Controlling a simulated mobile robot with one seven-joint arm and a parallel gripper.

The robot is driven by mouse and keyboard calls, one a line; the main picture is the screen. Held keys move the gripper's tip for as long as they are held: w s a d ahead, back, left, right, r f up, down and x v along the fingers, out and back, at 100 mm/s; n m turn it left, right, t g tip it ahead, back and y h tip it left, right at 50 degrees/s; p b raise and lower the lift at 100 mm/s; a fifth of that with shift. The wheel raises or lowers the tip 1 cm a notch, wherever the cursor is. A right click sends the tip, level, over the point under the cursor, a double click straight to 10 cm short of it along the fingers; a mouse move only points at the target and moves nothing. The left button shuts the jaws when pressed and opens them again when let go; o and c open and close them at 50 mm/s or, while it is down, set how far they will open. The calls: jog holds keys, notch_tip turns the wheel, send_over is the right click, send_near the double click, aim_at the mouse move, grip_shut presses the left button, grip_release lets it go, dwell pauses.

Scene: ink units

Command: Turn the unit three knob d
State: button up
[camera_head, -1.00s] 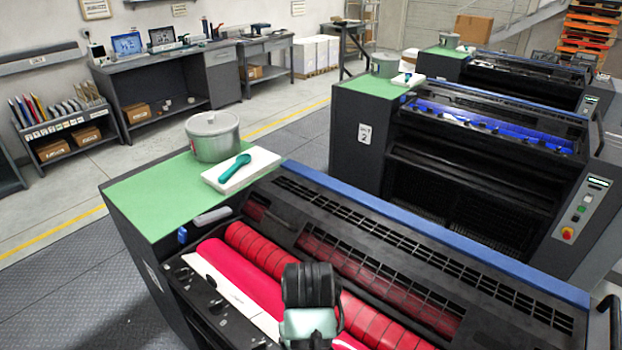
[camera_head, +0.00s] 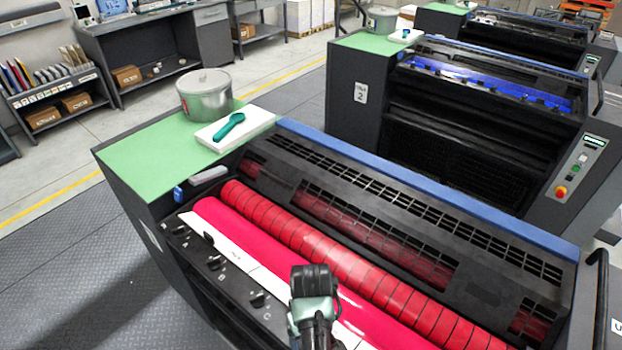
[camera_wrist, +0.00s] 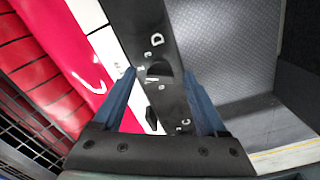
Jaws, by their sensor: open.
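The nearest ink unit (camera_head: 250,170) has a black strip (camera_head: 195,255) along its front left edge with several small knobs and letters. Knob C (camera_head: 258,298) is left of my gripper (camera_head: 312,305); knob D is hidden behind my arm in the head view. In the wrist view, a dark rounded knob (camera_wrist: 157,70) beside the white letter D shows between the two blue fingers of my gripper (camera_wrist: 158,74). The fingers are open, one on each side of it; contact cannot be told. Another dark knob (camera_wrist: 152,118) is near the letter C. This unit's number is not readable.
Red rollers (camera_head: 310,250) lie next to the strip. A metal pot (camera_head: 205,95) and a teal tool (camera_head: 229,127) on a white block (camera_head: 258,120) are on the green top. Unit 2 (camera_head: 360,95) stands behind. Bare floor (camera_wrist: 225,45) lies right of the strip.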

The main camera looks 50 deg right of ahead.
jog(key=shift+f, duration=0.3)
grip_shut()
jog(key=shift+r, duration=0.1)
dwell(0.4)
jog(key=m+p, duration=0.2)
jog(key=m, duration=0.2)
jog(key=shift+w+m, duration=0.1)
jog(key=shift+m, duration=0.3)
jog(key=shift+w+m+p, duration=0.1)
jog(key=shift+m+p, duration=0.45)
jog(key=shift+m, duration=1.95)
